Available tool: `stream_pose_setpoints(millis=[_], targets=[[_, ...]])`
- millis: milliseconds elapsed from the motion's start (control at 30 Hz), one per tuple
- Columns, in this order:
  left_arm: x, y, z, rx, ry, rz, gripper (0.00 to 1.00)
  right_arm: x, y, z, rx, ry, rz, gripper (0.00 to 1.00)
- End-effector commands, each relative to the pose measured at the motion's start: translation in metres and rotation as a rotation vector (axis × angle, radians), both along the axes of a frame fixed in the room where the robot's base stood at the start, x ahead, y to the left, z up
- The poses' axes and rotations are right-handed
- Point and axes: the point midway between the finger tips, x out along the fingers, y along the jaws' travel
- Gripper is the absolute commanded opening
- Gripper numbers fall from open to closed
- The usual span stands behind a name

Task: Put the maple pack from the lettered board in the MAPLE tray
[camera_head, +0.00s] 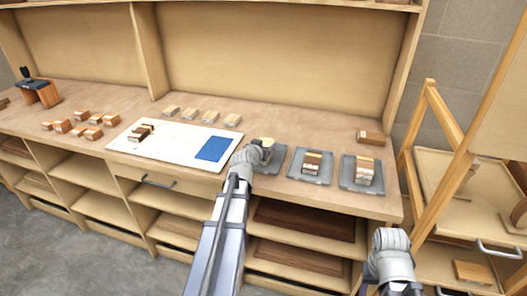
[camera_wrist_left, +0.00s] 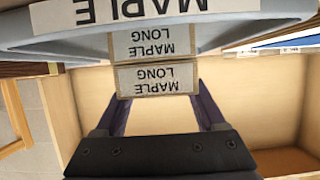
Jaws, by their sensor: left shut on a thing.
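My left gripper (camera_wrist_left: 157,105) is shut on a pale pack (camera_wrist_left: 157,80) labelled MAPLE LONG. Another pack (camera_wrist_left: 152,42) with the same label lies against it, between it and a blue-grey tray (camera_wrist_left: 40,42) marked MAPLE. In the head view my left gripper (camera_head: 266,146) is at the leftmost grey tray (camera_head: 277,163), and its wrist partly hides that tray. Whether the held pack bears on the other one cannot be told for sure. The white board (camera_head: 175,151) lies left of the gripper, with a blue patch (camera_head: 213,149) and a dark-and-light pack (camera_head: 139,134).
Two more grey trays with stacked packs, a middle one (camera_head: 325,178) and a right one (camera_head: 375,185), stand to the right. Several loose blocks lie behind the board and at the left. A brown block (camera_head: 370,137) lies behind the right tray. A wooden rack (camera_head: 445,115) stands at right.

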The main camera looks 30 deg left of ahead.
Motion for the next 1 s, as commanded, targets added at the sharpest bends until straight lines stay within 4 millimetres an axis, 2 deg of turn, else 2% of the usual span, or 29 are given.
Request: stream_pose_setpoints(millis=[300, 333, 567, 1000], targets=[[-0.0001, 0.0000, -0.0030, 0.000, 0.000, 0.000, 0.13, 0.0000, 0.0000, -0.0030, 0.000, 0.000, 0.000, 0.50], [0.0000, 0.0000, -0.0018, 0.000, 0.000, 0.000, 0.74, 0.0000, 0.0000, -0.0019, 0.000, 0.000, 0.000, 0.50], [0.0000, 0.0000, -0.0012, 0.000, 0.000, 0.000, 1.00, 0.0000, 0.0000, -0.0012, 0.000, 0.000, 0.000, 0.50], [-0.0028, -0.0020, 0.0046, 0.000, 0.000, 0.000, 1.00, 0.0000, 0.0000, 0.0045, 0.000, 0.000, 0.000, 0.50]])
